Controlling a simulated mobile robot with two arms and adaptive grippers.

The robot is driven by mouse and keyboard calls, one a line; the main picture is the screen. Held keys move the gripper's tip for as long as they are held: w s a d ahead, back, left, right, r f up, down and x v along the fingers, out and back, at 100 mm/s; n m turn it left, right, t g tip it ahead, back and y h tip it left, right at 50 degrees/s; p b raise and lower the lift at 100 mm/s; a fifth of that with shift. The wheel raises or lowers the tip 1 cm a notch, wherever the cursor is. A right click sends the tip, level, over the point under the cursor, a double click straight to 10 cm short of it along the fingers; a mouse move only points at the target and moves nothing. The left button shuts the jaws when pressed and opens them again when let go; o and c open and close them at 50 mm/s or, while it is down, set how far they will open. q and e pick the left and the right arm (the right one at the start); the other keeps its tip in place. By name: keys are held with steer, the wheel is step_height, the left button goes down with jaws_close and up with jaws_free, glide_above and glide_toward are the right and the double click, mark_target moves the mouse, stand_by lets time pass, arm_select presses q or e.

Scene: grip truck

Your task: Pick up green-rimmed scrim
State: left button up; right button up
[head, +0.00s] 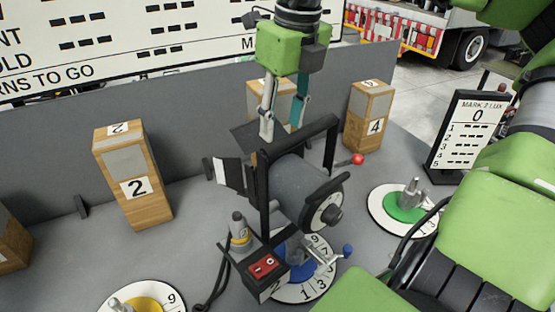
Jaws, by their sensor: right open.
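I cannot make out a green-rimmed scrim in the head view. My right gripper (281,128) points down at the top centre, just behind the black lamp (290,188). Its two fingers, one pale and one teal, are spread apart with nothing visible between them. The lamp has a grey drum body, dark flaps and a black yoke, and it hides part of the area below the fingertips. My left gripper is not in view.
Wooden blocks numbered 2 (136,188) and 4 (376,125) stand along a grey back panel (60,150). Dials with green (405,208), blue and yellow (140,304) centres lie on the table. A score sign (468,132) stands at right. A red switch box (263,266) sits in front.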

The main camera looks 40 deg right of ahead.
steer(key=f, duration=0.2)
steer(key=f+p, duration=0.1)
steer(key=shift+w+f, duration=0.35)
steer(key=shift+w, duration=0.05)
steer(key=shift+w+f, duration=0.1)
steer(key=shift+f, duration=0.3)
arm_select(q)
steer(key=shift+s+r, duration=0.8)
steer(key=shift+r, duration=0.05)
arm_select(e)
steer(key=shift+c, duration=0.3)
jaws_close()
steer(key=shift+r, duration=0.1)
steer(key=shift+r, duration=0.5)
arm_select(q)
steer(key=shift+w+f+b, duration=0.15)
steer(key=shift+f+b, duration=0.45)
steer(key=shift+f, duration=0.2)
arm_select(e)
step_height(320, 180, up, 17)
